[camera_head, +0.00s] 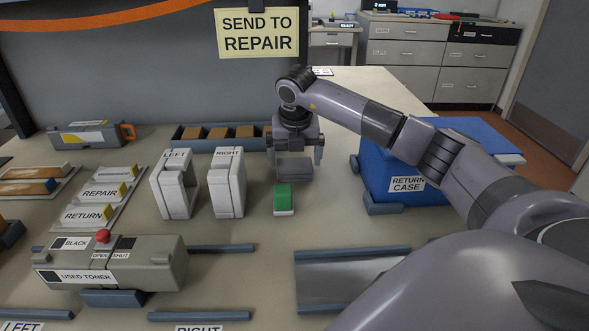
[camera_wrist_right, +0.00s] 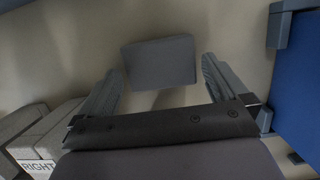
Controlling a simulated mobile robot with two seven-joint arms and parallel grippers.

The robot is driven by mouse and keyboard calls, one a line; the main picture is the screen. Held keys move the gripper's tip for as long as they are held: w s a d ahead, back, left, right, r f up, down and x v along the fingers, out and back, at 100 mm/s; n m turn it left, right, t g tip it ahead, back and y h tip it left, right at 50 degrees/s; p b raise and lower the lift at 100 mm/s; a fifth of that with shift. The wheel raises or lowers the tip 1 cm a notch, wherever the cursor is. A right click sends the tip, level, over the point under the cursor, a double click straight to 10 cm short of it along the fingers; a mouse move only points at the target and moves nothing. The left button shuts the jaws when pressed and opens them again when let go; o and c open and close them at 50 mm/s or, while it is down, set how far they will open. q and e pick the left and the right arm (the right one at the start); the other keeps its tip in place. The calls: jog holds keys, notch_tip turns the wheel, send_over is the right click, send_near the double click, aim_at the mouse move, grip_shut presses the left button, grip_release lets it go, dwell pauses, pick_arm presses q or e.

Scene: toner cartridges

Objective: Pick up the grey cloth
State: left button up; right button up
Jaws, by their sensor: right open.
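The grey cloth (camera_head: 294,172) is a small folded dark-grey rectangle on the table, just behind the green block. In the right wrist view the cloth (camera_wrist_right: 160,63) lies flat, a little beyond my fingertips and roughly centred between them. My right gripper (camera_head: 295,158) points down above the cloth, its fingers spread wide on either side and holding nothing. The right wrist view also shows both fingers (camera_wrist_right: 161,82) apart. I cannot tell the exact height of the fingertips over the cloth. My left gripper is not in view.
A green block (camera_head: 283,198) on a white base sits just in front of the cloth. The white RIGHT holder (camera_head: 227,190) stands to the left. The blue return case (camera_head: 400,172) stands close on the right. A tray of brown pieces (camera_head: 190,145) is behind left.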

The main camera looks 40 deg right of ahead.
jog(key=shift+x, duration=0.85)
jog(key=c, duration=0.8)
jog(key=shift+o, duration=0.2)
jog(key=shift+r, duration=0.15)
